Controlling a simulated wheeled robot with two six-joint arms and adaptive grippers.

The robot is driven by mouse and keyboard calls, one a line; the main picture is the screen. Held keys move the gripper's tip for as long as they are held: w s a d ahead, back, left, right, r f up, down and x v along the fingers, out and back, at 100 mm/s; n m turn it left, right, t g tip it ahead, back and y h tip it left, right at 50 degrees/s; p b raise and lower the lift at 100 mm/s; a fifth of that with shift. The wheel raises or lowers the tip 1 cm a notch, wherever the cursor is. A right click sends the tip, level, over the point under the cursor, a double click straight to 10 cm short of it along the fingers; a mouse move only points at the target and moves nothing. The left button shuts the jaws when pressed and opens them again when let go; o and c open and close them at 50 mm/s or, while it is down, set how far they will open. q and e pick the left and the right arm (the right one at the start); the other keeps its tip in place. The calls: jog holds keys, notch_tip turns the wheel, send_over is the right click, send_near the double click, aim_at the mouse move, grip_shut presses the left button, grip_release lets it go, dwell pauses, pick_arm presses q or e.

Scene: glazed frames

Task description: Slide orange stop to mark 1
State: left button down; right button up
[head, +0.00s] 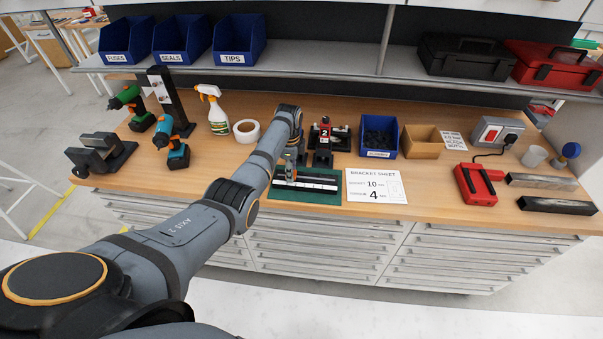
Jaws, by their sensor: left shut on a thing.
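A slide rail with a pale marked scale (318,183) lies on a green base (300,196) near the front edge of the bench. My left gripper (290,171) reaches down over the left part of the rail and is shut on the orange stop (289,157). The marks on the scale are too small to read, so I cannot tell which one the stop is at. My right gripper is not in view.
A red and black fixture labelled 2 (325,135) stands just behind the rail. A bracket sheet (376,186) lies right of it. A blue bin (379,137), a spray bottle (216,112) and a tape roll (246,131) stand further back. A red device (475,185) is at right.

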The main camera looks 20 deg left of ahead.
pick_arm(q)
jog(key=shift+a, duration=0.35)
jog(key=c, duration=1)
grip_release()
jog(key=shift+s+a, duration=0.1)
jog(key=shift+a, duration=0.3)
jog(key=shift+o, duration=0.8)
jog(key=shift+d, duration=0.25)
jog(key=shift+r, duration=0.2)
notch_tip(320, 180, up, 12)
jog(key=shift+f, duration=0.2)
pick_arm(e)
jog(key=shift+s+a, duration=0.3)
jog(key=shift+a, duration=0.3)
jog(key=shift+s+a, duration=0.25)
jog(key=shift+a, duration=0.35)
